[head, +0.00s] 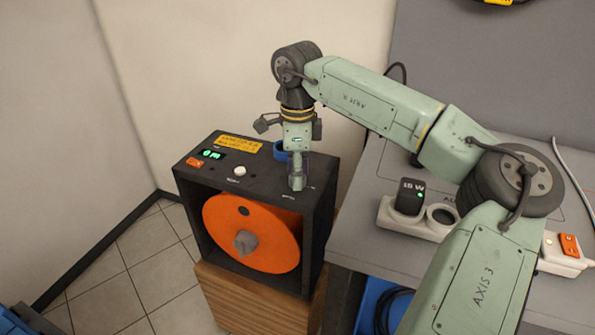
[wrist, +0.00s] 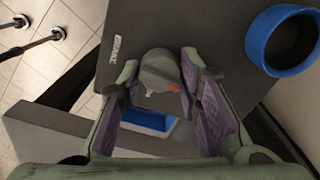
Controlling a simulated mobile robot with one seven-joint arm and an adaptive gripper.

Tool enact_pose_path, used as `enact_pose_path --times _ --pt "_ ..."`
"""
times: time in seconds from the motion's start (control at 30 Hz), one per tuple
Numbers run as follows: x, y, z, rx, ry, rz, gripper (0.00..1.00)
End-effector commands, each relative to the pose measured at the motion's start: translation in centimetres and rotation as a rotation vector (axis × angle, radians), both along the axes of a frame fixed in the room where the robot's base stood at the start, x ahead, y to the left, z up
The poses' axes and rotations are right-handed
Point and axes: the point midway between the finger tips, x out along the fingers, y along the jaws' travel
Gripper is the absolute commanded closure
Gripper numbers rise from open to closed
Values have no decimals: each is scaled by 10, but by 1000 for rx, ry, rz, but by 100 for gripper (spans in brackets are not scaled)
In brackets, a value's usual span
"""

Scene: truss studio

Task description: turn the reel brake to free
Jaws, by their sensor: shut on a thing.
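The reel brake is a grey knob (wrist: 158,68) on the dark top panel, beside a white "BRAKE" label (wrist: 117,37). A small red-orange mark shows near it, partly behind a finger. My gripper (wrist: 162,78) has its purple-padded fingers on either side of the knob and is shut on it. In the head view my gripper (head: 297,184) points down at the front right of the reel box (head: 318,215) and hides the knob. The orange reel (head: 272,238) sits in the box's open front. Which setting the knob points to I cannot tell.
A blue ring-shaped cup (head: 281,150) stands on the box close behind my gripper; it also shows in the wrist view (wrist: 283,62). The panel has a green display (head: 212,155) and a white button (head: 240,171). A grey bench (head: 362,225) with a charger is on the right.

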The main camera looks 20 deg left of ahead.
Motion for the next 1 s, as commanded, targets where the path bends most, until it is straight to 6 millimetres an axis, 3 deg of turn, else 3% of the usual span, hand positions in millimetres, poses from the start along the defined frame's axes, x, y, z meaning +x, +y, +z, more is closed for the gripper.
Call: enact_pose_path --times 0.6,0.63,0.9,1.0 --pt "1 1 1 3 -3 44 96" --pt "1 1 1 3 -3 44 68" --pt "0 0 0 2 -2 43 50" --pt "0 0 0 1 -1 43 48"
